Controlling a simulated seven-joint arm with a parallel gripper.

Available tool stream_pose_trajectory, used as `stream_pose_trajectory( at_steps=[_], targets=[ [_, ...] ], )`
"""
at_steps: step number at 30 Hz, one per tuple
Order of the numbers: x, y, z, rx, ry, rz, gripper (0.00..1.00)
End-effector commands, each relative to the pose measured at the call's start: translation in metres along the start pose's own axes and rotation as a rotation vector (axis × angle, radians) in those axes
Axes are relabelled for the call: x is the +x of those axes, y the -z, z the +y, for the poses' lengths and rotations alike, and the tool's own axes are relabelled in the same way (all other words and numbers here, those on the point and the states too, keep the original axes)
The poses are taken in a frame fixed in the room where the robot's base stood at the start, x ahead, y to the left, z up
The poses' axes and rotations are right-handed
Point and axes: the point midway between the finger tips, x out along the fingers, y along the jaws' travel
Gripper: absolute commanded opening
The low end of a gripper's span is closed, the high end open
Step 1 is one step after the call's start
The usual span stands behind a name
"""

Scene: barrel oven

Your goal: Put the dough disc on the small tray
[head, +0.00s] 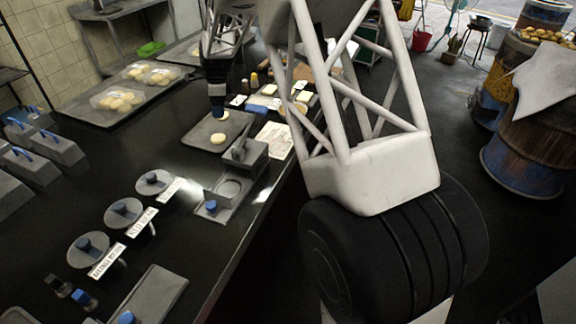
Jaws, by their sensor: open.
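A grey tray (196,137) lies on the black counter, left of the printed sheet. A pale dough disc (218,138) lies on this tray. A second pale piece (224,115) shows at the tray's far side, right by my gripper's tips. My gripper (217,112) points down over the far part of this tray. Its jaws are open, though the fingers are small and dark here. I cannot tell whether they touch the second piece.
A larger tray (95,118) with bagged dough pieces lies at the far left. A metal press (245,150), round lidded plates (122,213) with labels and an empty flat tray (158,290) stand nearer. Small items crowd the right of the tray. Barrels (535,150) stand far right.

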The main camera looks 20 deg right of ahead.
Motion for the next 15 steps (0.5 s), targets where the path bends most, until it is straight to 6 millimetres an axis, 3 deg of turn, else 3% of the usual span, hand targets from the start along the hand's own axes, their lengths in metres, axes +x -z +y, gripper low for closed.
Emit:
stream_pose_trajectory(
  at_steps=[8, 15],
  targets=[
    [-0.048, 0.008, 0.047, -0.162, 0.023, 0.01, 0.87],
    [-0.094, 0.018, 0.106, -0.361, 0.045, 0.026, 0.87]
  ],
)
